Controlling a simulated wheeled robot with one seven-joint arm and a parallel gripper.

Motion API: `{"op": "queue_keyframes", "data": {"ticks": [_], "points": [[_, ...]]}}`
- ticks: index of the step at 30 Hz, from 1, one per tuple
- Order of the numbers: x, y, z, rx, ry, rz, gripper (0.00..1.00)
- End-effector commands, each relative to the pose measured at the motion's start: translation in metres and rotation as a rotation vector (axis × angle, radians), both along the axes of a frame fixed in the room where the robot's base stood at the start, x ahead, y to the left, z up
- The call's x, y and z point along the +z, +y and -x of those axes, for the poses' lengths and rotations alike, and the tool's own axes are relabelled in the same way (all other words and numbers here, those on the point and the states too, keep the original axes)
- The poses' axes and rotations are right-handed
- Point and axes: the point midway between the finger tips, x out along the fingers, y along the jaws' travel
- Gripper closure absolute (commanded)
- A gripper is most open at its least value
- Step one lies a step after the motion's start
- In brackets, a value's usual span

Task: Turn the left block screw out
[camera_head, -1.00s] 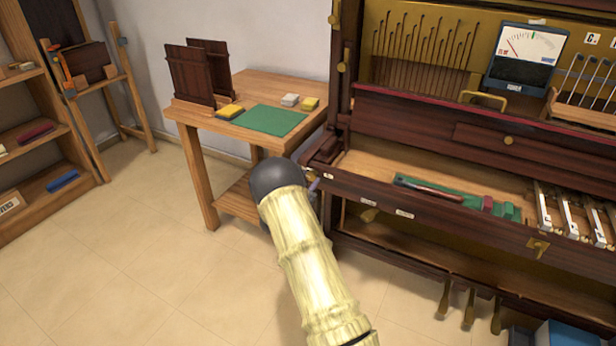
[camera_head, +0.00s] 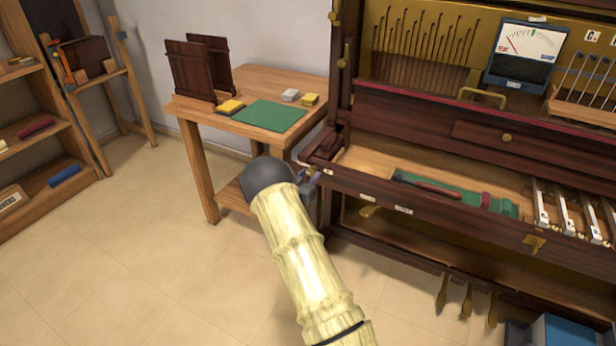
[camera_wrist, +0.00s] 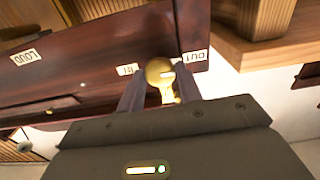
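The block screw (camera_wrist: 160,72) shows in the wrist view as a round brass head with a slot, between the labels IN and OUT on the dark wooden case. My gripper (camera_wrist: 160,88) has one dark finger on each side of the screw, close to its head. I cannot tell whether the fingers press on it. In the head view my gripper (camera_head: 313,179) is at the left front end of the instrument. The screw is not clearly visible there, with my wrist and fingers in the way.
A wooden table (camera_head: 258,84) with a green mat (camera_head: 270,115) stands just left of the instrument (camera_head: 450,215). A tool on green cloth (camera_head: 450,189) lies in its open key bed. A shelf (camera_head: 45,150) stands at far left.

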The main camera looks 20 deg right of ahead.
Motion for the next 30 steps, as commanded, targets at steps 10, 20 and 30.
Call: {"op": "queue_keyframes", "data": {"ticks": [10, 20, 30], "points": [[-0.001, 0.0, 0.0, 0.0, 0.001, -0.001, 0.44], [0.0, 0.022, 0.015, 0.003, 0.002, -0.001, 0.44], [0.0, 0.073, 0.057, 0.0, 0.003, -0.001, 0.44]]}}
